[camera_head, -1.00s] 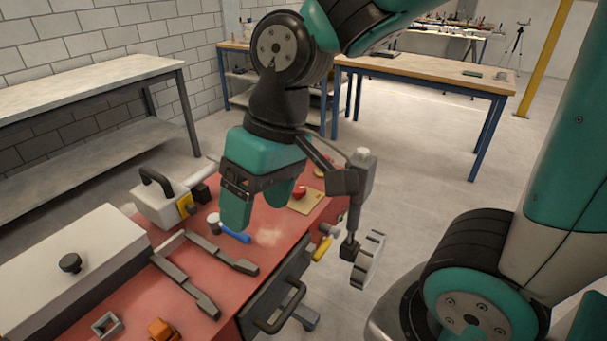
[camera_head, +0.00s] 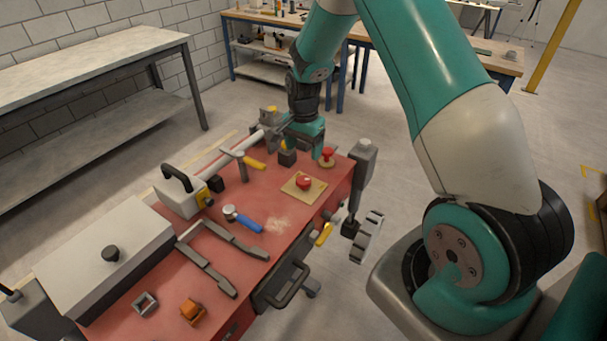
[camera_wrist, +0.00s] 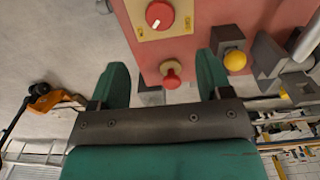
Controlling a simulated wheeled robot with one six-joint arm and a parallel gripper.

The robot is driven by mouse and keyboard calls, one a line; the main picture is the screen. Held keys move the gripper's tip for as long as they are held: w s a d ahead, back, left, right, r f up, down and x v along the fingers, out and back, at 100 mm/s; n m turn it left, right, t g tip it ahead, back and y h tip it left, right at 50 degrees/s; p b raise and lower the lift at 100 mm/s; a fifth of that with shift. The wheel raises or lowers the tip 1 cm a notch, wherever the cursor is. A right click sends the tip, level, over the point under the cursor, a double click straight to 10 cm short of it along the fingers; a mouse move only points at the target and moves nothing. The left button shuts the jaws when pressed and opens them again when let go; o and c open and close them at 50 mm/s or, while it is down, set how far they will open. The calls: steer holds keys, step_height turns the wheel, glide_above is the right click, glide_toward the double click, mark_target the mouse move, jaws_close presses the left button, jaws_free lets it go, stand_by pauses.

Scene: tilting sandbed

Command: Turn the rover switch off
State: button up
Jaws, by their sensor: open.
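A red round knob (camera_head: 303,183) sits on a yellowish square plate (camera_head: 291,188) on the red tabletop. In the wrist view the knob (camera_wrist: 160,14) shows at the top edge with a white mark; the plate's small labels are hard to read. A second, mushroom-shaped red knob (camera_head: 327,155) stands near the table's far right corner. In the wrist view this red knob (camera_wrist: 171,75) appears between my spread fingers. My gripper (camera_head: 303,147) is open and empty over the table's far end, beyond the plate; its fingers (camera_wrist: 163,66) hold nothing.
A dark block with a yellow ball (camera_wrist: 235,60) stands close to one finger. Bare red tabletop surrounds the plate.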

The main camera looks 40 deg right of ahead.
mark_target(304, 180)
step_height(304, 180, down, 11)
steer(key=p, duration=0.2)
steer(key=shift+f+p, duration=0.2)
steer(key=shift+p, duration=0.2)
steer(key=c, duration=0.9)
